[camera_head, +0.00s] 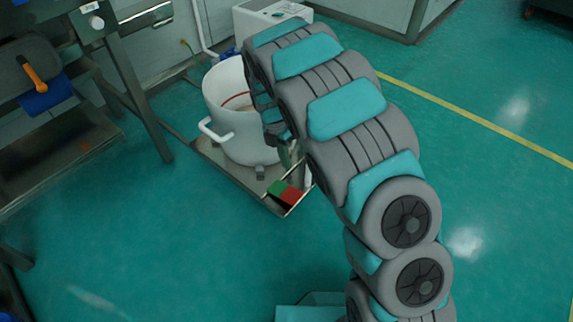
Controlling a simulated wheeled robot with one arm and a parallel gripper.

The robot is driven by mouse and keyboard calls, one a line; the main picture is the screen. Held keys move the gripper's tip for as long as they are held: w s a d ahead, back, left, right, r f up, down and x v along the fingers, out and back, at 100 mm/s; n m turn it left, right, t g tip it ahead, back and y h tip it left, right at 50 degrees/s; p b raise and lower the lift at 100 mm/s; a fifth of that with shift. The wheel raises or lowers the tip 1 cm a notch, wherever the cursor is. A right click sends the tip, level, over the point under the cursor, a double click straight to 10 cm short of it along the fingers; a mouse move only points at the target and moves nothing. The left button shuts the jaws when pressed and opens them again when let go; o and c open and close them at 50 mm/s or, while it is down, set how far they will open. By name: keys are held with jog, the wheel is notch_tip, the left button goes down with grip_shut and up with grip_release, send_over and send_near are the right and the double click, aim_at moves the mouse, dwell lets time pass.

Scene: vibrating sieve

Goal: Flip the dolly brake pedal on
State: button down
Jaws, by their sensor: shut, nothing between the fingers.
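The brake pedal (286,193) has a green half and a red half and sits at the near right corner of the dolly (236,176). The dolly is a low metal platform on the floor. My arm arches over from the right, and my gripper (291,158) points down a little above and behind the pedal, beside the white pot. The gripper is shut with nothing in it. My arm partly hides it, and I cannot tell if its tips touch anything. Which way the pedal is tilted is hard to make out.
A white pot (228,112) with a side handle stands on the dolly. A white machine (268,17) is behind it. A dark metal frame (140,85) with an orange-handled part (33,76) stands at left. The green floor is clear in front and at right.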

aim_at(291, 192)
jog(key=b+x, duration=0.1)
jog(key=x, duration=1)
jog(key=shift+s+d+f, duration=0.1)
jog(key=shift+f, duration=0.3)
jog(key=shift+s+d+t+y+p, duration=0.2)
jog(key=shift+d+t+y+p, duration=0.05)
jog(key=shift+t+y+p, duration=0.3)
jog(key=shift+s+f, duration=0.1)
jog(key=shift+s+d+f+t+y, duration=0.2)
jog(key=shift+d+f+t+y, duration=0.2)
jog(key=shift+y, duration=0.35)
jog(key=shift+t, duration=0.25)
jog(key=shift+w, duration=0.1)
jog(key=shift+a+r, duration=0.1)
jog(key=shift+w+a+r, duration=0.25)
jog(key=shift+w+a, duration=0.15)
jog(key=shift+a, duration=0.1)
